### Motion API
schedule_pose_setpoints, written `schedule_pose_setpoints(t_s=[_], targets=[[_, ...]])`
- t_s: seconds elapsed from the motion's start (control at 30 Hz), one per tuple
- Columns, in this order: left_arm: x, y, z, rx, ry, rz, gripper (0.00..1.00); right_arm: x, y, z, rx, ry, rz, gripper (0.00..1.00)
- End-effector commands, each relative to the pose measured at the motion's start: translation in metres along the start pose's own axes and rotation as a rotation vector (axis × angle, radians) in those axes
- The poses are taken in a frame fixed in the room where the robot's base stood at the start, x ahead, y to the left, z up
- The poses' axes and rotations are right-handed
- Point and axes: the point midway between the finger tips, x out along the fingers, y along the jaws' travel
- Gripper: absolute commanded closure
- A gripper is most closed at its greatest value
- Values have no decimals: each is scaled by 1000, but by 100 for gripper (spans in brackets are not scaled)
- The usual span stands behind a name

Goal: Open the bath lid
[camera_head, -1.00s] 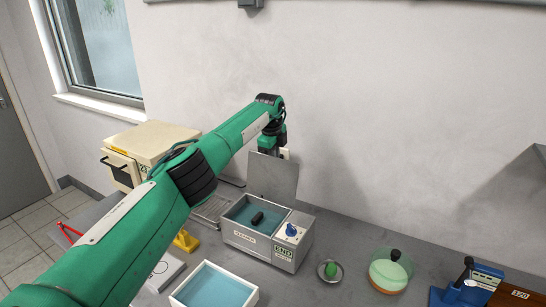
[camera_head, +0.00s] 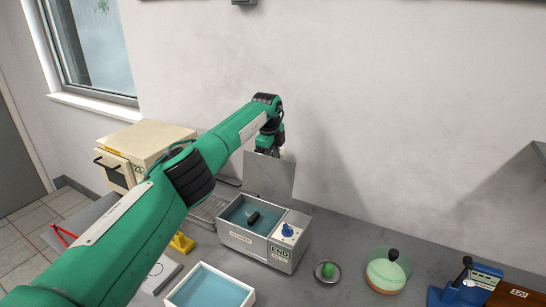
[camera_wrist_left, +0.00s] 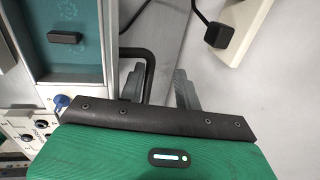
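The grey bath (camera_head: 247,242) stands on the bench with blue-green water and a small black block inside. Its grey lid (camera_head: 271,182) stands up steeply at the back edge, leaving the bath uncovered. My left gripper (camera_head: 267,152) is at the lid's upper edge, its fingertips partly hidden. In the left wrist view, the two grey fingers (camera_wrist_left: 158,90) are apart, with the bent black handle (camera_wrist_left: 149,66) beside or between them; contact cannot be told. The bath's water (camera_wrist_left: 75,25) shows at left there. My right gripper is out of view.
A cream box (camera_head: 145,150) stands left, behind my arm. A white-rimmed tray (camera_head: 248,298) is in front of the bath. A small dish (camera_head: 327,281), a green-domed container (camera_head: 387,270) and a blue device (camera_head: 466,288) stand right. The wall is close behind the lid.

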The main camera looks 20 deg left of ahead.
Motion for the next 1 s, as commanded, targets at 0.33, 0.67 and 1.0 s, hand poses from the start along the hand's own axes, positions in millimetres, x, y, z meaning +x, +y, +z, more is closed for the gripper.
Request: schedule_pose_setpoints(t_s=[0.33,0.67,1.0], targets=[[-26,-1,1,1,-1,-7,69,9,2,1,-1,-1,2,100],[-100,-1,0,1,-2,-5,69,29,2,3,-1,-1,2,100],[-137,0,-1,0,0,-1,69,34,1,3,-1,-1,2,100]])
